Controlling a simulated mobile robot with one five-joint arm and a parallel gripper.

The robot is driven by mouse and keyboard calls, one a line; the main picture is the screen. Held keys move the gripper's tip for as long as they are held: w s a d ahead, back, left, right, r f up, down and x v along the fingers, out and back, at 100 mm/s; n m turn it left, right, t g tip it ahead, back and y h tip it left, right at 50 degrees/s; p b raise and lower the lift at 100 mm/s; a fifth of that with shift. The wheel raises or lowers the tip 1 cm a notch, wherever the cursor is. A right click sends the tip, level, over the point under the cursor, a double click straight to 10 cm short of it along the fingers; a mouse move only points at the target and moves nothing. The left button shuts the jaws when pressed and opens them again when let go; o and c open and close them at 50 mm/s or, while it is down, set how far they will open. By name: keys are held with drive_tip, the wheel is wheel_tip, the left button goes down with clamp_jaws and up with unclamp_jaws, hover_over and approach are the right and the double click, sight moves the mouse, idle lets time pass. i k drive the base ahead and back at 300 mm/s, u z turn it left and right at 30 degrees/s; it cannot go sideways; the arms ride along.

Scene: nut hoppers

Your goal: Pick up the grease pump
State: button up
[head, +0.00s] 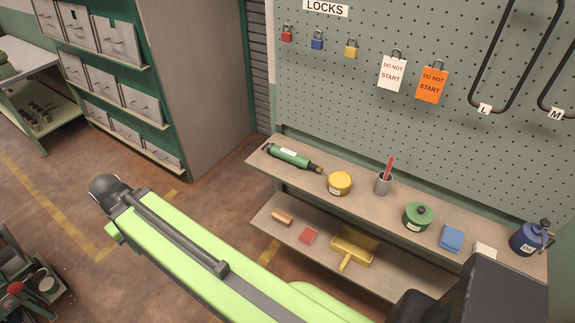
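A green cylinder with dark ends and a brassy tip (290,157) lies on its side at the left end of the upper shelf (262,160); it looks like the grease pump. The whole of it shows, with a white label on it. A green lidded pot (417,217) with a label stands further right on the same shelf. My light-green arm crosses the lower part of the head view, apart from the cylinder in the picture. My gripper cannot be made out in this view.
The upper shelf also holds a yellow tin (340,184), a grey cup (383,184) with a red stick, a blue cloth (451,239) and a blue can (528,239). A brush, red pad and yellow dustpan (354,246) lie below. A pegboard (430,40) rises behind.

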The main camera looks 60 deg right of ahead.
sight(289, 156)
drive_tip(key=z, duration=0.15)
drive_tip(key=i, duration=0.95)
drive_tip(key=u, duration=0.05)
